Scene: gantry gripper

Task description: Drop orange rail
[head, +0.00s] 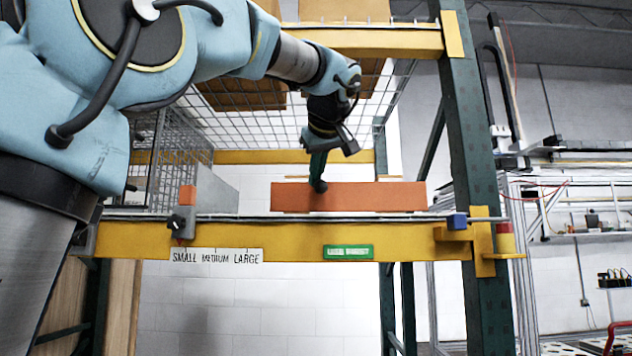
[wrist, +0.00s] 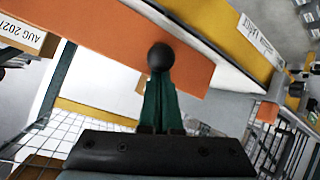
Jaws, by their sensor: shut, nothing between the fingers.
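The orange rail (head: 375,197) is a long flat orange bar just above the yellow shelf beam (head: 290,241) in the head view. It runs roughly level, behind a thin grey rod along the beam. In the wrist view the orange rail (wrist: 105,42) crosses the upper part at a slant. My gripper (head: 319,186) points down with its fingers together, in front of the rail's left half. In the wrist view my gripper (wrist: 160,60) shows green fingers and a dark round tip overlapping the rail. I cannot tell whether the tip touches it.
A small orange block (head: 187,195) with a dark knob sits at the rod's left, and a blue block (head: 457,221) at its right. A green upright post (head: 473,150) stands right of the rail. Wire mesh (head: 250,130) and cardboard boxes (head: 240,94) are behind and above.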

